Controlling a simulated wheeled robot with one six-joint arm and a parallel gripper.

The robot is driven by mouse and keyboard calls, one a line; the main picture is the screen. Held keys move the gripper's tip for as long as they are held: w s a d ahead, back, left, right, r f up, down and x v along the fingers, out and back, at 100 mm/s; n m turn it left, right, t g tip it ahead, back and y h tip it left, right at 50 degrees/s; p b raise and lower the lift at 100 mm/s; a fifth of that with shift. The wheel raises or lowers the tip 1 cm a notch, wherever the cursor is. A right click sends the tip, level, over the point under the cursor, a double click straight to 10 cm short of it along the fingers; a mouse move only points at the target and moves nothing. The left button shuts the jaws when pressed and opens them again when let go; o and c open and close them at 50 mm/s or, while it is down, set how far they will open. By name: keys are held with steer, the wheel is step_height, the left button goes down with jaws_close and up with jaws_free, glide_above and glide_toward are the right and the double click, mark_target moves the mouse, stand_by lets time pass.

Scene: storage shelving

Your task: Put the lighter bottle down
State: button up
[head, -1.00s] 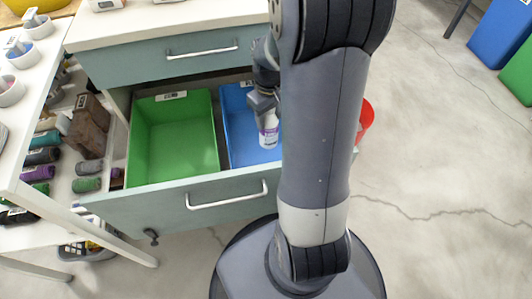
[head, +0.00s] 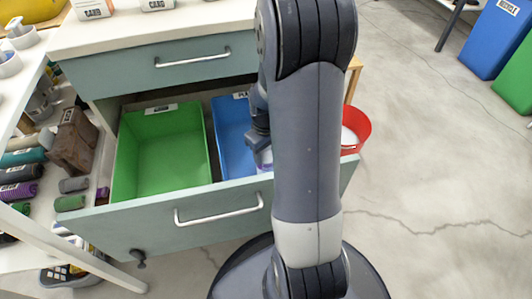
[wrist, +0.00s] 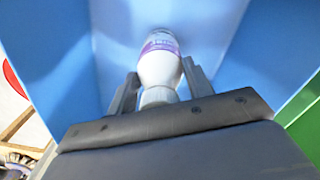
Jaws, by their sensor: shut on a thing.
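The bottle (head: 264,158) is white with a purple label. In the head view only a sliver of it shows, just behind the drawer front and beside my arm. In the wrist view the bottle (wrist: 160,66) stands between the two fingers, with blue bin surfaces around it. My gripper (head: 261,142) is shut on the bottle's near end, inside the blue bin (head: 230,135). The bin sits in the open drawer (head: 145,220). I cannot tell whether the bottle's far end touches the bin floor.
A green bin (head: 120,165) to the left is empty. A red bucket (head: 362,128) stands right of the drawer. A shelf at the left holds several bottles and a brown object (head: 73,140). Open floor (head: 440,160) lies to the right.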

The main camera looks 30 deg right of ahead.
steer(key=o, duration=1.3)
step_height(320, 180, up, 12)
steer(key=p, duration=0.4)
steer(key=shift+a+r+p, duration=0.1)
steer(key=shift+p, duration=0.2)
